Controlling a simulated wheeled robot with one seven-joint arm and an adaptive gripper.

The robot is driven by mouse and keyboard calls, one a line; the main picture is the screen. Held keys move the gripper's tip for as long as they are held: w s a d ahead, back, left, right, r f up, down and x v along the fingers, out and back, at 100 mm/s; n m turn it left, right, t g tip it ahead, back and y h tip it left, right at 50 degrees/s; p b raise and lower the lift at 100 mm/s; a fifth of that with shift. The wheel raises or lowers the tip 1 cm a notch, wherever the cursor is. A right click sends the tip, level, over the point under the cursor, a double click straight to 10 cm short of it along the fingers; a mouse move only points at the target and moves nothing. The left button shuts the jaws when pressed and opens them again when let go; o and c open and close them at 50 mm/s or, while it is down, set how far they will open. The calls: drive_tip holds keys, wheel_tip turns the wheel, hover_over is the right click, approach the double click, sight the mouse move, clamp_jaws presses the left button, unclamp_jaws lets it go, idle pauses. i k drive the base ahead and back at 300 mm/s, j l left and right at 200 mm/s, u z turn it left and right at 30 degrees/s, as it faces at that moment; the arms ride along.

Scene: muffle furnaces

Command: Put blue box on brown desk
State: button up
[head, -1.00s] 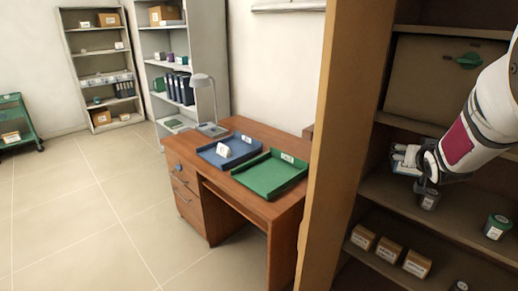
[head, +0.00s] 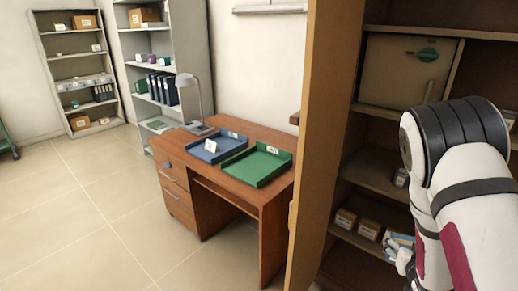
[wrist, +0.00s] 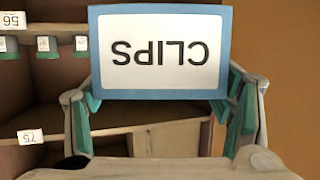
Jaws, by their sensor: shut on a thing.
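My gripper (wrist: 160,110) is shut on a blue box (wrist: 160,92) with a white label reading CLIPS, upside down in the wrist view. The fingers hold the box from both sides. In the head view the box (head: 400,241) shows partly at the lower right, in front of the open shelf unit, with my arm hiding much of the gripper. The brown desk (head: 275,225) stands left of the shelf unit, apart from the box. On its top lie a blue tray (head: 222,146) and a green tray (head: 257,166).
A desk lamp (head: 190,85) stands at the desk's back left. The shelf unit's tall side panel (head: 325,130) stands between my gripper and the desk. Small cartons (head: 369,229) sit on a lower shelf. The floor (head: 90,210) left of the desk is clear.

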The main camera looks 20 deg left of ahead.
sight(276, 187)
drive_tip(key=k+u, duration=0.15)
drive_tip(key=u, duration=0.35)
drive_tip(key=k+j+u, duration=0.1)
drive_tip(key=u, duration=0.35)
drive_tip(key=i+j+u, duration=0.1)
drive_tip(key=u, duration=0.35)
drive_tip(key=i+u, duration=0.25)
drive_tip(key=u, duration=0.15)
drive_tip(key=i+u, duration=0.15)
drive_tip(key=u, duration=0.3)
drive_tip(key=i+l, duration=0.15)
drive_tip(key=i, duration=0.25)
drive_tip(key=i+l, duration=0.2)
drive_tip(key=i, duration=0.2)
drive_tip(key=i+l, duration=0.15)
drive_tip(key=i, duration=0.25)
drive_tip(key=i+l, duration=0.2)
drive_tip(key=i, duration=0.2)
drive_tip(key=i+z, duration=0.45)
drive_tip(key=i+j+z, duration=0.4)
drive_tip(key=l+z, duration=0.1)
drive_tip(key=z, duration=1.35)
